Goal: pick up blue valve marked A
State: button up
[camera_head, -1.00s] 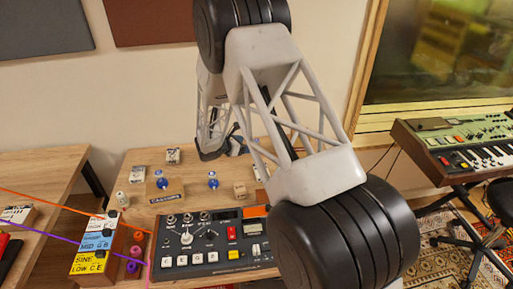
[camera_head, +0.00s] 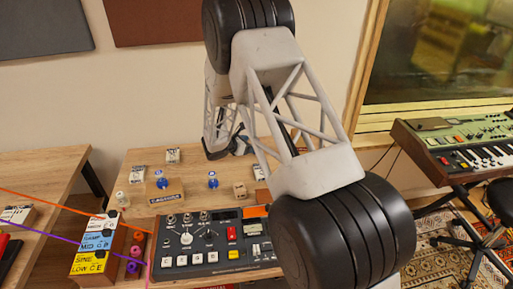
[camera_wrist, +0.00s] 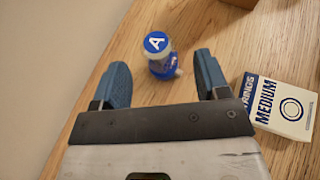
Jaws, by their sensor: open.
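The blue valve marked A (camera_wrist: 160,62) stands upright on the wooden table in the wrist view, with a white A on its round blue cap. My gripper (camera_wrist: 161,70) is open, its two blue fingers spread wide on the left and right of the valve. Nothing is held, and I see no finger touching the valve. In the head view, two other blue-topped pieces (camera_head: 161,181) (camera_head: 213,181) stand on the table; their markings are too small to read. My gripper there is partly hidden behind my arm, and I cannot clearly make out the A valve.
A white string box marked MEDIUM (camera_wrist: 283,107) lies close to the right finger. A brown box edge (camera_wrist: 240,3) shows at the top of the wrist view.

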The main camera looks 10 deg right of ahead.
jog(key=shift+x, duration=2.35)
jog(key=shift+w+a+f, duration=0.1)
jog(key=shift+f, duration=0.05)
jog(key=c, duration=1)
jog(key=shift+r, duration=1)
jog(key=shift+s+r, duration=0.2)
jog(key=shift+r, duration=0.7)
jog(key=s, duration=0.5)
jog(key=s+r, duration=0.1)
jog(key=s, duration=0.9)
jog(key=shift+s+d+r, duration=0.15)
jog(key=shift+s+d, duration=0.15)
